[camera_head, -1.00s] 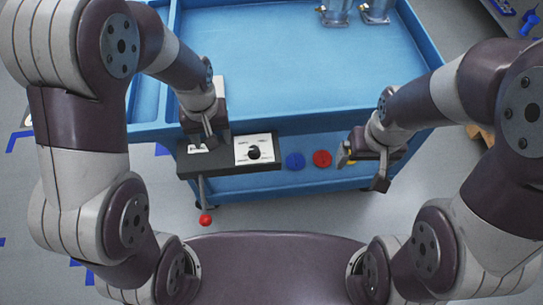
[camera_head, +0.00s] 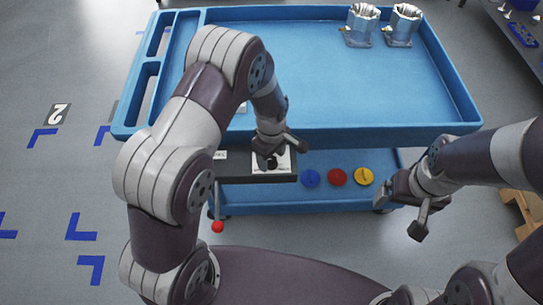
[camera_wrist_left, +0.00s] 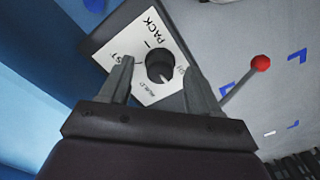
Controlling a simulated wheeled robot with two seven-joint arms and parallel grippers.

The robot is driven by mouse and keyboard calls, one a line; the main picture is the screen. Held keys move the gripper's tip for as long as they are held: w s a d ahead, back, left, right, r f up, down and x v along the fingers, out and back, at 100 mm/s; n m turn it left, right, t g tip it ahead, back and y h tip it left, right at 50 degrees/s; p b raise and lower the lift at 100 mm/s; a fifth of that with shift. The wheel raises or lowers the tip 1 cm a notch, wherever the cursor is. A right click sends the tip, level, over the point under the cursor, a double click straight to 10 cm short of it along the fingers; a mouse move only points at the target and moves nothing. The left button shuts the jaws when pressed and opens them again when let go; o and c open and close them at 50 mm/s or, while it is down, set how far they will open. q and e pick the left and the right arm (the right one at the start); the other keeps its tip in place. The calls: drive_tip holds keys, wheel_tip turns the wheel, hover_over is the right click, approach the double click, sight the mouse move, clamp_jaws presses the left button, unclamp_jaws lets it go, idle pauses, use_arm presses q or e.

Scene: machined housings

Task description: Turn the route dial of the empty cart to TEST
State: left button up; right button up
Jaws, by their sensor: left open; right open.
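The route dial is a black round knob (camera_wrist_left: 160,66) on a white plate (camera_wrist_left: 138,33) in the left wrist view. PACK, BUILD and a label ending in "ST" are readable; another is partly hidden. I cannot tell surely where the knob points. My left gripper (camera_wrist_left: 158,88) is open, its fingers on either side of the knob with gaps. In the head view my left gripper (camera_head: 272,155) covers part of the plate. My right gripper (camera_head: 420,218) is open and empty, right of the cart's front. The blue cart (camera_head: 320,135) carries two metal housings (camera_head: 360,28) (camera_head: 402,27) at its far right.
Blue, red and yellow discs (camera_head: 311,178) (camera_head: 337,177) (camera_head: 364,176) lie in a row right of the dial. A red-knobbed lever (camera_head: 217,227) hangs below the panel's left end. A wooden pallet (camera_head: 524,212) is at the right edge. The tray's middle is clear.

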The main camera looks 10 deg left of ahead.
use_arm(q)
drive_tip(key=shift+f, duration=0.4)
drive_tip(key=c, duration=1)
drive_tip(key=shift+c, duration=0.2)
